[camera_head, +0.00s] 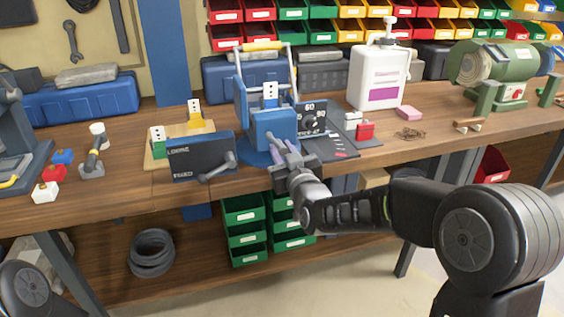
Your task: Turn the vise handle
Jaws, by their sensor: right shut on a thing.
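A blue vise (272,132) stands on a round blue base at the front middle of the wooden bench. My right gripper (282,148) reaches in from the right and is at the vise's front face. Its fingers are shut on the vise handle, which is mostly hidden behind them. I cannot make out the handle's angle. My left gripper is out of view; only a part of my left arm shows at the bottom left corner.
Left of the vise is a dark panel box (200,158) with a grey lever. A dial panel (312,122) stands close on the right. A white bottle (378,78) and a green grinder (492,66) stand farther right. Green drawers (243,215) are below the bench.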

